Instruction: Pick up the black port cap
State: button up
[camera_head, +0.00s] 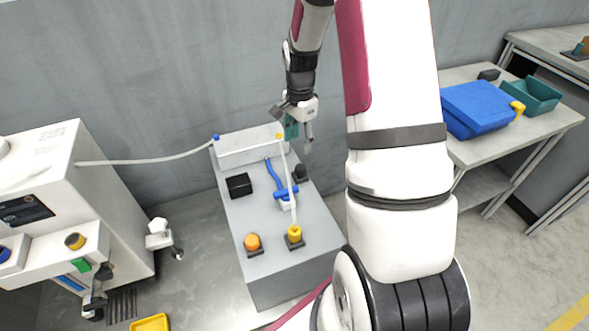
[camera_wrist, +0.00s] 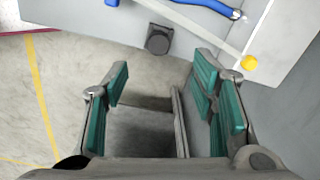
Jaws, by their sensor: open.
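The black port cap (camera_head: 300,172) appears to be the small dark piece on a dark square base near the right edge of the grey bench (camera_head: 272,262). In the wrist view the same dark piece (camera_wrist: 158,38) shows at the top middle, at the bench edge. My gripper (camera_head: 298,131) is open and empty, above and behind the cap near the wall. In the wrist view its teal-padded fingers (camera_wrist: 167,98) are wide apart with only floor showing between them. The cap lies beyond the fingers, apart from them.
A white hose (camera_head: 160,160) runs from the white machine (camera_head: 112,200) to the bench's raised back block (camera_head: 248,150). Another hose ends at a yellow fitting (camera_head: 294,233). A blue handle (camera_head: 275,172), a black box (camera_head: 239,185) and an orange cap (camera_head: 252,242) are also on the bench.

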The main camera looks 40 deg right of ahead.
aim_at(300, 168)
notch_tip(300, 168, down, 12)
jog(key=shift+s+d+b, duration=0.1)
jog(key=shift+b, duration=0.75)
jog(key=c, duration=1)
